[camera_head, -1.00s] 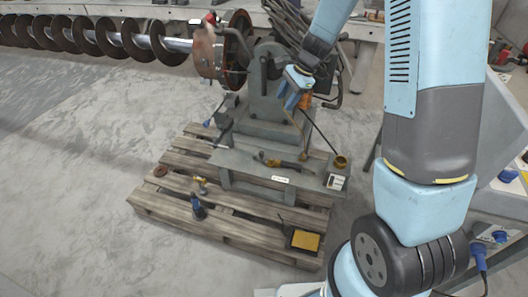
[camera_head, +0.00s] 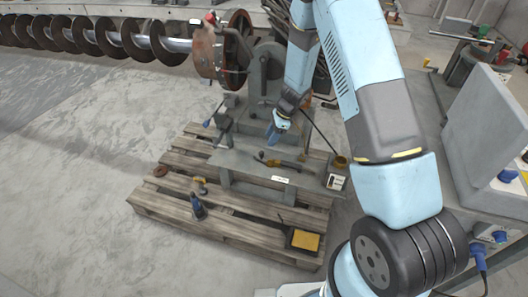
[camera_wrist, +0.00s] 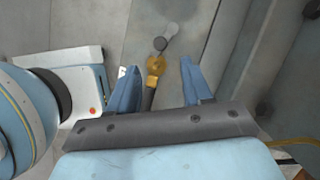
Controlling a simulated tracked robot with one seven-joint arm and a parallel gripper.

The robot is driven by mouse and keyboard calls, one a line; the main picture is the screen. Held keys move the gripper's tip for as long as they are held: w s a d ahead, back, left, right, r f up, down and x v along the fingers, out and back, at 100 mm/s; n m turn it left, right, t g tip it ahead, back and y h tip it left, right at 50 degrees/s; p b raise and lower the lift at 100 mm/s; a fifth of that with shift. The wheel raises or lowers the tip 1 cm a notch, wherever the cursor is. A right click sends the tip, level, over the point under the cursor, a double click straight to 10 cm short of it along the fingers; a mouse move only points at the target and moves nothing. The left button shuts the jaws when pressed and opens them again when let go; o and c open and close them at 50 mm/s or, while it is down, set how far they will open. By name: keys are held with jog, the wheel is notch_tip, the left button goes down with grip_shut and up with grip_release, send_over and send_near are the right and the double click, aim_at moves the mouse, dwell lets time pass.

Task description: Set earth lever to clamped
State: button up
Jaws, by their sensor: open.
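A small lever (camera_head: 280,163) with a yellow-brass part and dark ends lies on the grey base plate of the positioner; I take it to be the earth lever. In the wrist view the lever (camera_wrist: 156,68) shows a brass collar, a dark handle toward my palm and grey round metal parts beyond. My gripper (camera_head: 276,132) is open and empty, with its blue fingers pointing down above the plate near the lever. In the wrist view my gripper (camera_wrist: 158,78) has one finger on each side of the lever. I cannot tell the remaining height. The handle's end is hidden behind the palm edge.
The positioner (camera_head: 262,85) with its round plate and the long auger (camera_head: 130,38) stands behind. The base plate sits on a wooden pallet (camera_head: 165,205). A thin rod (camera_head: 322,133) slants up right of the gripper. A blue-black tool (camera_head: 198,207) stands in front.

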aim_at(262, 152)
jog(key=x, duration=0.9)
jog(key=shift+f, duration=0.1)
jog(key=shift+c, duration=0.2)
grip_shut()
